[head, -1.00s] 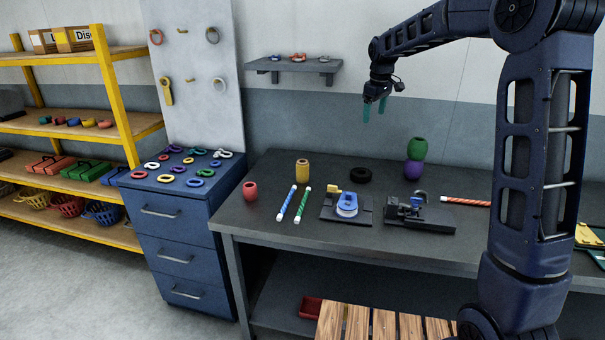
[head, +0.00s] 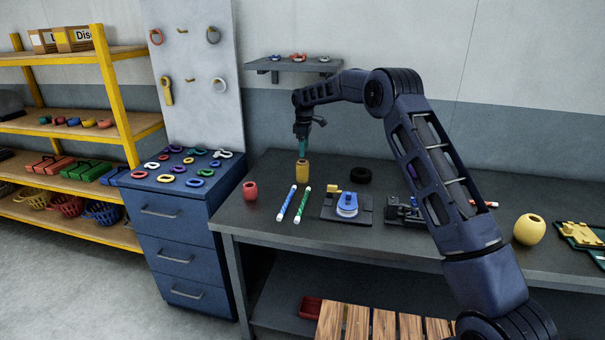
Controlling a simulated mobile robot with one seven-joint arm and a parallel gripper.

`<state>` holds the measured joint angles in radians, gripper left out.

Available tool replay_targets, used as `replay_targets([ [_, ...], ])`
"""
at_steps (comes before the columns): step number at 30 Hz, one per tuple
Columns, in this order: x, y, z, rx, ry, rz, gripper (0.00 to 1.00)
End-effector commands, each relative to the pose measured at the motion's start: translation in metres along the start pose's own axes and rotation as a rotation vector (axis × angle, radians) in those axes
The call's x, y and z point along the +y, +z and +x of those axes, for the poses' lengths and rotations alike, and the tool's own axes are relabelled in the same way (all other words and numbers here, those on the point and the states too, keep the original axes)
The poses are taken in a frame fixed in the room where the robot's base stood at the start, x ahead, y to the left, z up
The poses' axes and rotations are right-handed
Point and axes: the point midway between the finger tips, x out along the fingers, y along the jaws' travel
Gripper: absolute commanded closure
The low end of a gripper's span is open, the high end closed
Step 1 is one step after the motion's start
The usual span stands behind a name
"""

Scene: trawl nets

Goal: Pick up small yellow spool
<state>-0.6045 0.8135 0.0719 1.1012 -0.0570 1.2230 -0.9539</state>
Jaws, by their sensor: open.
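The small yellow spool (head: 302,172) stands upright on the dark workbench (head: 270,215), toward its back left. My gripper (head: 303,156) points straight down directly over the spool, with its teal fingers at or just above the spool's top. The gripper is open and holds nothing that I can see. The gap between the fingers is hard to make out from this angle.
A red spool (head: 250,191) stands left of the small yellow one. Blue (head: 286,203) and green (head: 302,204) striped rods lie in front. A black ring (head: 361,175) lies to the right. A wall shelf (head: 293,64) hangs behind the arm.

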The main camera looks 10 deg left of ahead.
Motion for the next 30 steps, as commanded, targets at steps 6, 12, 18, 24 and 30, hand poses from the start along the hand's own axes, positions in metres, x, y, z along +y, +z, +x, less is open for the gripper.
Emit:
replay_targets([
  [6,0.001,-0.01,0.015,-0.003,-0.006,-0.022,0.21],
  [12,0.0,-0.01,0.039,-0.003,-0.007,-0.022,0.21],
  [18,0.0,-0.009,0.063,-0.003,-0.006,-0.022,0.21],
  [24,0.0,-0.008,0.074,-0.003,-0.006,-0.022,0.21],
  [30,-0.002,-0.006,0.1,-0.003,-0.007,-0.022,0.21],
])
